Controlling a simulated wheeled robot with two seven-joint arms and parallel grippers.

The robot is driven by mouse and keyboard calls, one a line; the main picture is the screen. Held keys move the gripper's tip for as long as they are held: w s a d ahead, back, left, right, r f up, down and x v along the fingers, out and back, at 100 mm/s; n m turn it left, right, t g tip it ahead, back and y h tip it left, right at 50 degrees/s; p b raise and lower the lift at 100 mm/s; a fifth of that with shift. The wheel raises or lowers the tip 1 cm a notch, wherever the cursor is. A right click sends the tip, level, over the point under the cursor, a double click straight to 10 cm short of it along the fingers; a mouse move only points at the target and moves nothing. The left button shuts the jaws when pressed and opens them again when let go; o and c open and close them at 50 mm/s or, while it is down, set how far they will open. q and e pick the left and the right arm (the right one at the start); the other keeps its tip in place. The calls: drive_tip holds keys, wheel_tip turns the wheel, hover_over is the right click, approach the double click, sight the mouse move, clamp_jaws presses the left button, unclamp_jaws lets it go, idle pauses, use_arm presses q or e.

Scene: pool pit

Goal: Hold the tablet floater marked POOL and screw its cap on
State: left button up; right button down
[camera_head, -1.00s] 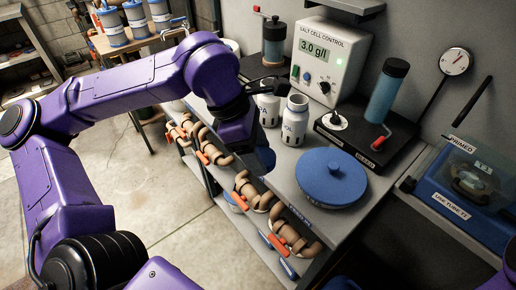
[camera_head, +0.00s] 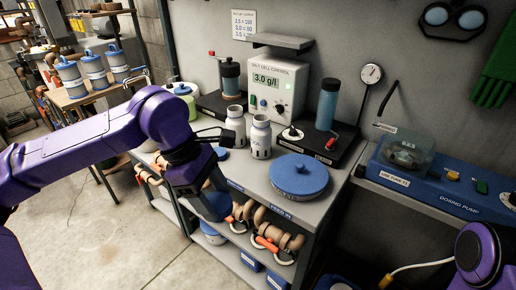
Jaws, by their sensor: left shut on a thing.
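Two white bottle-shaped floaters with open necks stand side by side on the grey bench, a left one (camera_head: 237,118) and a right one (camera_head: 261,137). Their labels are too small to read surely, so I cannot tell which is marked POOL. My left gripper (camera_head: 216,136) has its dark fingers at the left floater and is shut on it; the contact is partly hidden. A small blue round piece (camera_head: 222,154) lies just in front of it, partly behind my wrist; I cannot tell whether it is the cap. My right gripper is out of view; only part of that arm shows at lower right.
A large blue round lid (camera_head: 299,175) lies on the bench to the right. Behind stand the salt cell control box (camera_head: 276,85) and a black base with a blue cylinder (camera_head: 327,103). A blue dosing pump (camera_head: 440,185) is at right. Pipes with orange handles run below.

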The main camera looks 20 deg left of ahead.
use_arm(q)
drive_tip(key=shift+w+a+f+m+g, duration=0.1)
drive_tip(key=shift+w+f+m+g, duration=0.2)
drive_tip(key=shift+m, duration=0.3)
drive_tip(key=shift+w+f+m+g, duration=0.2)
drive_tip(key=shift+w+m, duration=0.2)
drive_tip(key=shift+m, duration=0.2)
drive_tip(key=w+f+m+g+y, duration=0.3)
drive_tip(key=w+f+m, duration=0.3)
drive_tip(key=f+m, duration=0.55)
wheel_tip(320, 180, down, 16)
drive_tip(key=s+m+y, duration=0.1)
drive_tip(key=s+m, duration=0.1)
drive_tip(key=m, duration=0.2)
drive_tip(key=shift+s+d+r+m+g+y, duration=0.2)
drive_tip(key=shift+s+d+m+g+y, duration=0.1)
drive_tip(key=shift+m, duration=0.05)
